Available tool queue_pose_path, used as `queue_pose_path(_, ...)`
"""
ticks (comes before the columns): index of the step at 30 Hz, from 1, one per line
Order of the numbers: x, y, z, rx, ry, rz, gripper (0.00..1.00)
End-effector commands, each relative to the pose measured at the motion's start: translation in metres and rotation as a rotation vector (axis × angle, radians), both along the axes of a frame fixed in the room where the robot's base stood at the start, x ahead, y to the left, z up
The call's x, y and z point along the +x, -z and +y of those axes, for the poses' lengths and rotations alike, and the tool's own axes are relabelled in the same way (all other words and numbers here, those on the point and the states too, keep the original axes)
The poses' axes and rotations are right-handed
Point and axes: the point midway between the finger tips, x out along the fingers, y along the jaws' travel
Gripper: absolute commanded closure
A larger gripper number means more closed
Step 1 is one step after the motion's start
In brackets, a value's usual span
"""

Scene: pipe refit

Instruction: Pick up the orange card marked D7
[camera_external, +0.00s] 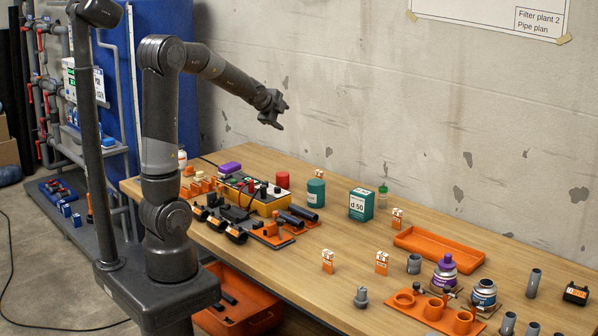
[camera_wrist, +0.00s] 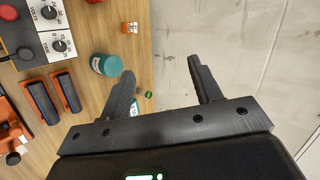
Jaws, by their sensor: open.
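Several small orange-and-white cards stand on the wooden table. In the external view one stands at the middle front (camera_external: 328,261), one to its right (camera_external: 382,263), one by the orange tray (camera_external: 397,218) and one near the wall (camera_external: 319,182). Their marks are too small to read, so I cannot tell which is D7. The wrist view shows an orange card (camera_wrist: 129,27) at its top, its mark unreadable. My gripper (camera_external: 274,118) is open and empty, high above the back of the table. Its two fingers (camera_wrist: 161,70) are spread apart in the wrist view.
An empty orange tray (camera_external: 438,251) lies at the right. A yellow meter (camera_external: 258,197) and pipe parts fill the left. The wall is close behind.

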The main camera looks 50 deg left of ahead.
Motion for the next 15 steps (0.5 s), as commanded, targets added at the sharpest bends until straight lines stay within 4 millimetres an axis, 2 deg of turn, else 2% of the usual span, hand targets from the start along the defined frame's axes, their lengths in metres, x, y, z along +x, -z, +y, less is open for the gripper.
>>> queue_pose_path(1,0.018,0.009,0.008,0.078,0.051,0.002,0.42)
queue_pose_path(6,0.072,0.032,0.03,0.364,0.241,-0.003,0.42)
queue_pose_path(11,0.116,0.062,0.044,0.638,0.431,-0.003,0.42)
queue_pose_path(15,0.15,0.094,0.051,0.881,0.608,-0.002,0.42)
